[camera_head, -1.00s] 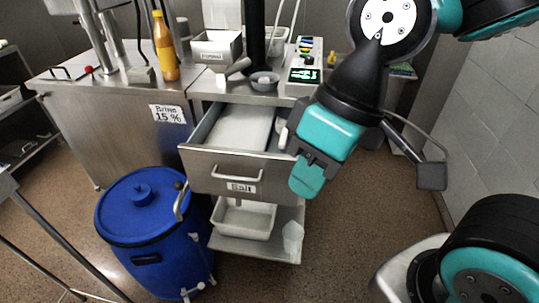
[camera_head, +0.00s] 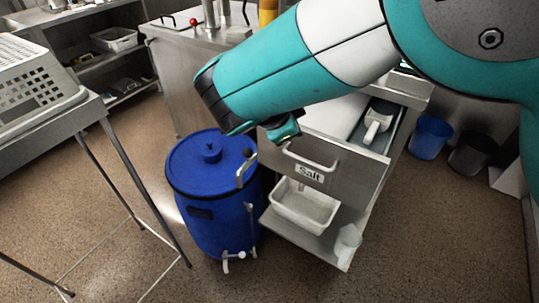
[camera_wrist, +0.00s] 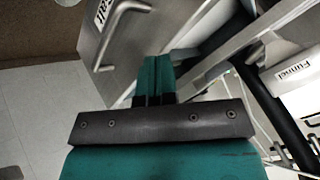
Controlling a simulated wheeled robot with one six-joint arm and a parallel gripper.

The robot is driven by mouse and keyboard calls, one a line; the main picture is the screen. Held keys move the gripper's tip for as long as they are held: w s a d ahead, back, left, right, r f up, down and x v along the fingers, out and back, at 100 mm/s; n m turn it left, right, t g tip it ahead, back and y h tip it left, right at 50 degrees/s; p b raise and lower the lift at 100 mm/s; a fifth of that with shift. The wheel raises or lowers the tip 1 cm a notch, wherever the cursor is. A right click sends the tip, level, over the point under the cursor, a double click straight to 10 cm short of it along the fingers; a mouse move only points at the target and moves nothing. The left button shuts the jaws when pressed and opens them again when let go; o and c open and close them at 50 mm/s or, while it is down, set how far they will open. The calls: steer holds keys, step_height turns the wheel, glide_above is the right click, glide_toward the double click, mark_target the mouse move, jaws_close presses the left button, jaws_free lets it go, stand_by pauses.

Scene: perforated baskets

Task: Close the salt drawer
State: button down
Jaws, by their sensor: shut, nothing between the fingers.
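The salt drawer (camera_head: 345,181) is a steel drawer with a bar handle (camera_head: 312,159) and a "Salt" label (camera_head: 309,174). It stands pulled out in the head view, with a white scoop (camera_head: 377,122) inside. My gripper (camera_head: 285,130) is shut and empty near the left part of the drawer's front top edge. My arm hides much of the drawer's inside and the counter behind. In the wrist view the closed teal fingers (camera_wrist: 155,78) overlap the drawer front (camera_wrist: 158,35), beside the handle (camera_wrist: 122,22). I cannot tell whether they touch it.
A blue lidded barrel (camera_head: 208,185) stands close left of the drawer. A shelf below holds a white tub (camera_head: 306,205). A table with a perforated basket (camera_head: 38,88) is at left. Blue and black buckets (camera_head: 430,137) stand at right. The floor in front is clear.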

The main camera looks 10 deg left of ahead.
steer(key=s+a+f+m+t+h+b, duration=0.2)
steer(key=s+a+f+m+t, duration=0.4)
steer(key=s+a+f+m, duration=0.35)
steer(key=b, duration=0.3)
glide_toward(273, 148)
steer(key=x, duration=0.7)
